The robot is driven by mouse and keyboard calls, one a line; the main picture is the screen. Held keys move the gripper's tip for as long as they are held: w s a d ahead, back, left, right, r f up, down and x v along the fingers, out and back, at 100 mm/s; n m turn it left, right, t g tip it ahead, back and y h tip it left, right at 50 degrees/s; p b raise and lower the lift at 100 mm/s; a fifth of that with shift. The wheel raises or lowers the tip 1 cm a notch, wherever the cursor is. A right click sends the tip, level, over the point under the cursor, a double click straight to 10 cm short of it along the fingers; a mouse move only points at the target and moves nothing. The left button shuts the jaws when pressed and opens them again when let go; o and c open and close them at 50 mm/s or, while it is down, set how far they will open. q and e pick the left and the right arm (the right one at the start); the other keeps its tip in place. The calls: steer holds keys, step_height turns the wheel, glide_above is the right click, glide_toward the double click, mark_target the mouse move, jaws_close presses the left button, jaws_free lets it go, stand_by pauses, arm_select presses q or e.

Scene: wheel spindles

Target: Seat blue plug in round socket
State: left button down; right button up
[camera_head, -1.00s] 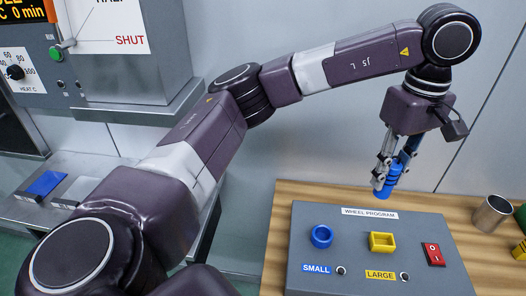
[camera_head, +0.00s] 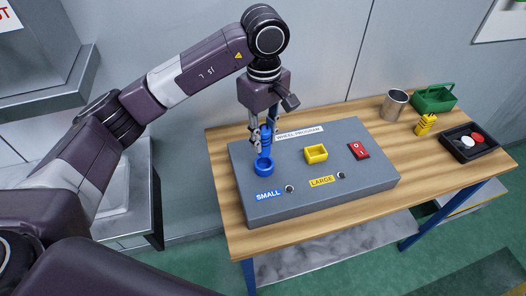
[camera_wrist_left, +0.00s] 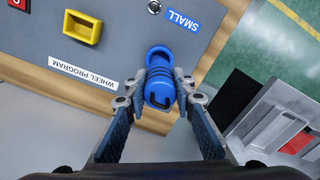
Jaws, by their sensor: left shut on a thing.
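My left gripper (camera_head: 263,138) is shut on the blue plug (camera_head: 266,148) and holds it upright or nearly so. The plug's lower end overlaps the back of the blue round socket (camera_head: 263,168), left on the grey panel, above the SMALL label. In the left wrist view, the plug (camera_wrist_left: 160,92) sits between the two fingertips, its far end against the opening of the round socket (camera_wrist_left: 158,53). I cannot tell whether the plug's tip is inside the socket or just above it. My right gripper is not in view.
The grey panel (camera_head: 345,187) on the wooden table (camera_head: 430,177) also has a yellow square socket (camera_head: 316,152) and a red switch (camera_head: 359,150). To the right are a metal cup (camera_head: 394,105), a yellow plug (camera_head: 425,125), a green basket (camera_head: 434,98) and a black tray (camera_head: 487,150).

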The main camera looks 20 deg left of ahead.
mark_target(264, 155)
arm_select(q)
step_height(264, 155, down, 3)
steer(key=shift+p, duration=0.3)
steer(key=shift+f, duration=0.3)
step_height(264, 155, down, 3)
steer(key=shift+p, duration=0.55)
steer(key=shift+f, duration=0.1)
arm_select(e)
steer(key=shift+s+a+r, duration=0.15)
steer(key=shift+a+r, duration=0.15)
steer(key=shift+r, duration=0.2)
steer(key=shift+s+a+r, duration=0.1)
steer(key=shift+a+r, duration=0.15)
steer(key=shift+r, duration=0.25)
arm_select(q)
steer(key=shift+f+b, duration=0.15)
steer(key=shift+b, duration=0.15)
steer(key=c, duration=1.6)
jaws_free()
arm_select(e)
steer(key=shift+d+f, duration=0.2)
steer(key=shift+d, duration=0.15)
